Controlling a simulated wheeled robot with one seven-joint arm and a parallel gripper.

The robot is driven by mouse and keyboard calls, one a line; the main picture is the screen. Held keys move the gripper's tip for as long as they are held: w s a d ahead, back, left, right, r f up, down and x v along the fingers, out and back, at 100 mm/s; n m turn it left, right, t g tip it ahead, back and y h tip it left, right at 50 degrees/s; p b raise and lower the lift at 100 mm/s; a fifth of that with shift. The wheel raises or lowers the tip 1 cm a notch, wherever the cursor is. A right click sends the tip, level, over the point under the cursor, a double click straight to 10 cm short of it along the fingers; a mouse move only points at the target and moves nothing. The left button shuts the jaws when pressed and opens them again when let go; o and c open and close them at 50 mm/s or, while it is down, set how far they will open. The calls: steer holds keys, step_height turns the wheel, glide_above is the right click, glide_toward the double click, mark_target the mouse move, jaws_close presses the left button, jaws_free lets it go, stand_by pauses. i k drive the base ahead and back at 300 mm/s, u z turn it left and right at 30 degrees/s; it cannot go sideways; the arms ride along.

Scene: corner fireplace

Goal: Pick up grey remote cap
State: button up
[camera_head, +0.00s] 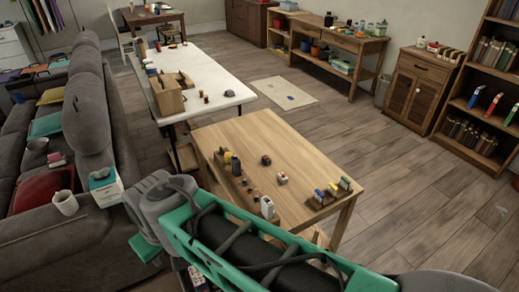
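I cannot single out the grey remote cap with certainty. Several small dark and brown pieces (249,188) lie on the near wooden table (315,165), too small to tell apart. Around them on the table stand a dark bottle-like item (236,166), a red and dark block (266,160), a pale block with a reddish top (282,178) and a white container (267,207). A small grey rounded item (38,144) lies on the sofa at the left. My arm crosses the bottom of the view in front of the table. My gripper is not in view.
A rack with colourful pieces (330,192) stands at the table's right end. A white table (215,80) with a wooden box (168,97) stands behind. The grey sofa (88,95) fills the left. A cabinet (421,88) and bookshelf (487,90) stand right. Open floor (400,180) lies between.

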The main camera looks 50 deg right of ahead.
mark_target(268, 162)
steer(key=z, duration=1.65)
